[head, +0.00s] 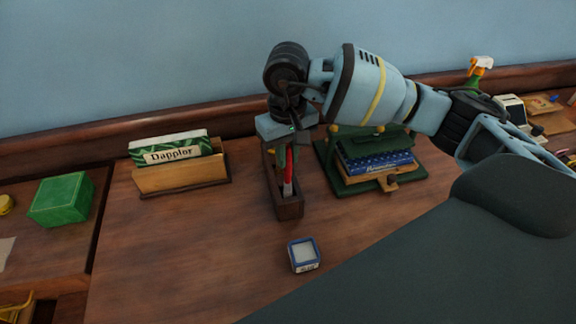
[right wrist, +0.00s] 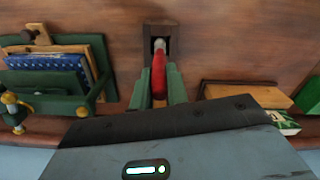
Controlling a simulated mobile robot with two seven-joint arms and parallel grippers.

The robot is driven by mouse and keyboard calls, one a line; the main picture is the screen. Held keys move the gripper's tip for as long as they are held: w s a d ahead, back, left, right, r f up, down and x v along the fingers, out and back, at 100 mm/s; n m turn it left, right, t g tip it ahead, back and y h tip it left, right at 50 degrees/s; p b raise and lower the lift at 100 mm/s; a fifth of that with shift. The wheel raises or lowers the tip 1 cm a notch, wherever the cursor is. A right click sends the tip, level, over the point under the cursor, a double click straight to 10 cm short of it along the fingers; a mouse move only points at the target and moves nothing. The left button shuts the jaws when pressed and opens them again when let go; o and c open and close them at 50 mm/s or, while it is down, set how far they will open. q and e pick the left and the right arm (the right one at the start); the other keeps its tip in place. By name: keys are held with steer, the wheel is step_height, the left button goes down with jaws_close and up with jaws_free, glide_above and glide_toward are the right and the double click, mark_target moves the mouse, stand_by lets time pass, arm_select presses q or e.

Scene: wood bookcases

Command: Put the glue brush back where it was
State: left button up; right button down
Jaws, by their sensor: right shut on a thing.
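The glue brush has a red handle (head: 289,160) and a pale metal ferrule; it also shows in the right wrist view (right wrist: 159,74). My right gripper (head: 286,152) is shut on the red handle, with its green fingers on both sides of it. The brush points down at a narrow dark wooden holder (head: 290,209). In the right wrist view, the ferrule end lines up with the dark square opening of the holder (right wrist: 174,42). I cannot tell how far the tip is inside; the bristles are hidden. My left gripper is not in view.
A green rack (head: 338,182) with books stands close right of the holder. A wooden stand (head: 185,178) with a green "Dappler" book is to the left. A small blue box (head: 304,256) lies in front. A green box (head: 62,199) is far left. The left-front desktop is clear.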

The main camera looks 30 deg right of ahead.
mark_target(288, 167)
steer(key=shift+f, duration=1.85)
steer(key=shift+f, duration=0.2)
steer(key=c, duration=1.4)
jaws_free()
steer(key=shift+o, duration=0.2)
steer(key=shift+r, duration=0.1)
